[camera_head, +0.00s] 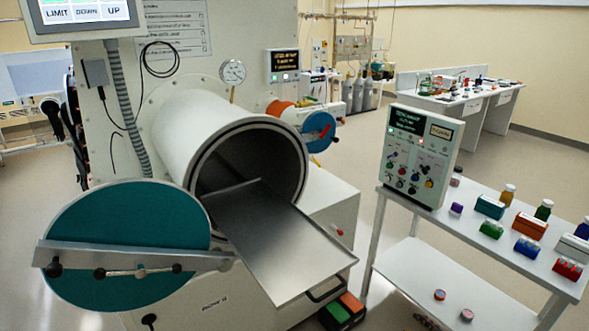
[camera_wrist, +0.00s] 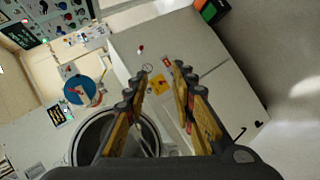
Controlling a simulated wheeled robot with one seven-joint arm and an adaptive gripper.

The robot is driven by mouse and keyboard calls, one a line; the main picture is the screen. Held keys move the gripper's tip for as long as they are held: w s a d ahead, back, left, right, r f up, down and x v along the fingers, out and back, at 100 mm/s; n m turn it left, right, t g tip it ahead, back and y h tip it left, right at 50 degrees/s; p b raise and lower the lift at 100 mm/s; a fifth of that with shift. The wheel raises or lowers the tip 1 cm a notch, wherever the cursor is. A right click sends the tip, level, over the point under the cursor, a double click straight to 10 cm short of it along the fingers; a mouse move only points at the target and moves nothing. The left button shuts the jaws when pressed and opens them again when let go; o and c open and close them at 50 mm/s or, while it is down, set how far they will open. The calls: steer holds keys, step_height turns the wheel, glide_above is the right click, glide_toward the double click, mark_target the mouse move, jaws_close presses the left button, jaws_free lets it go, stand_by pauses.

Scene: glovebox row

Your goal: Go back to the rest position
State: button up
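My gripper (camera_wrist: 162,72) shows in the wrist view with its two yellow-padded fingers apart and nothing between them. It is not visible in the head view. The large antechamber (camera_head: 225,125), a pale cylinder, stands open, and its round teal door (camera_head: 130,235) is swung out to the left. A bare metal tray (camera_head: 285,245) sticks out of the chamber mouth toward the front right. The round chamber mouth (camera_wrist: 152,122) also shows behind the fingers in the wrist view, partly hidden by them.
A white cart (camera_head: 460,225) at the right carries a control box (camera_head: 418,155), vials and several small coloured boxes. A smaller port with a blue door (camera_head: 318,132) is behind the chamber.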

steer(key=s+d+r+m+g+h, duration=0.2)
steer(key=s+d+m+g+h, duration=0.35)
steer(key=s+d+m, duration=0.55)
steer(key=s+a+r+m+y, duration=0.2)
steer(key=a+r, duration=0.4)
steer(key=a, duration=0.5)
steer(key=s+a+r+m+y, duration=0.2)
steer(key=a+r, duration=0.3)
steer(key=a, duration=0.6)
steer(key=shift+a+r+g+y, duration=0.35)
steer(key=shift+y, duration=0.1)
